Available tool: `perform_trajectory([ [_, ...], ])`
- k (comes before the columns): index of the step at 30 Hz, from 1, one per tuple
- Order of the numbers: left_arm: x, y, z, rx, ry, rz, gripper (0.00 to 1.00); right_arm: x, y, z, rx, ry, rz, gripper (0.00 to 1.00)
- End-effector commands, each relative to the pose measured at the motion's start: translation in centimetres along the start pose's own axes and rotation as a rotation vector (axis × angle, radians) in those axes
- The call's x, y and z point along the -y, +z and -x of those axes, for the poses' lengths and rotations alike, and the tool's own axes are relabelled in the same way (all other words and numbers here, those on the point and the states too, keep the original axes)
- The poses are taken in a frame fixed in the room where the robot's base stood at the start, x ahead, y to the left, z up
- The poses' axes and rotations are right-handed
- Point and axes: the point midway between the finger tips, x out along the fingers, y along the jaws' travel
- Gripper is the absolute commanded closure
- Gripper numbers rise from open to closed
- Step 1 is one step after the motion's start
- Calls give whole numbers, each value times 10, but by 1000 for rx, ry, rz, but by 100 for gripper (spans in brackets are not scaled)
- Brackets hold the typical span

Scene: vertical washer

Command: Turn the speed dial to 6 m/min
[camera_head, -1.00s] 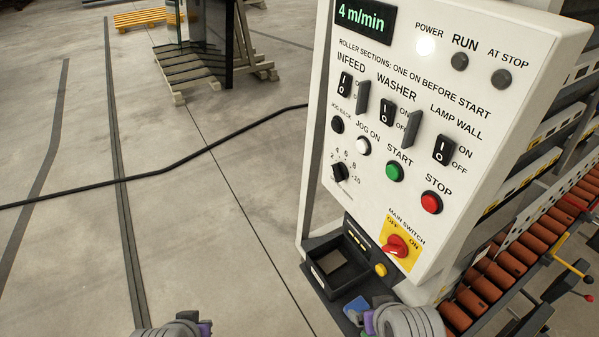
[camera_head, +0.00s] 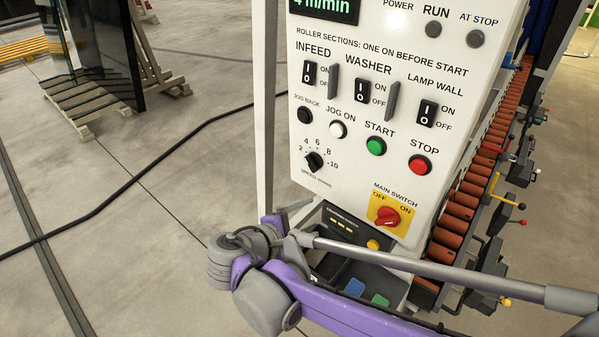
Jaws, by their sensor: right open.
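The black speed dial (camera_head: 314,161) is at the lower left of the white control panel (camera_head: 350,205), with marks from 2 to 10 around it. The dial's exact pointing is too small to tell. The green display (camera_head: 322,6), cut by the top edge, reads 4 m/min. My right arm reaches in from the lower right. Its gripper (camera_head: 287,217) is open and empty, below and left of the dial and apart from it; the wrist partly hides it. My left gripper is out of view.
Above the dial are the black JOG BACK button (camera_head: 305,115) and white JOG ON button (camera_head: 338,129). The green START (camera_head: 376,146), red STOP (camera_head: 419,164) and red main switch (camera_head: 388,216) lie to the right. A tray (camera_head: 385,282) sits below. Open floor lies left.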

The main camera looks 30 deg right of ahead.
Motion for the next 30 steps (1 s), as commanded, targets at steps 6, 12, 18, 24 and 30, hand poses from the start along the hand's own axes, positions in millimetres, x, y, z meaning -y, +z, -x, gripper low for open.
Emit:
perform_trajectory([
  [6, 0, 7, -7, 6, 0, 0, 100, -58, -24, 45, 199, 283, 143, 15],
  [12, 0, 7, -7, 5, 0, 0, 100, -74, -25, 55, 258, 352, 162, 15],
  [18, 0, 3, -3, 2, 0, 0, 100, -86, -17, 28, 261, 350, 160, 15],
  [24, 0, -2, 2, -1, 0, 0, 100, -100, -8, -8, 260, 349, 160, 15],
  [30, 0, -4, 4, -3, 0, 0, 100, -108, -4, -31, 257, 350, 160, 15],
])
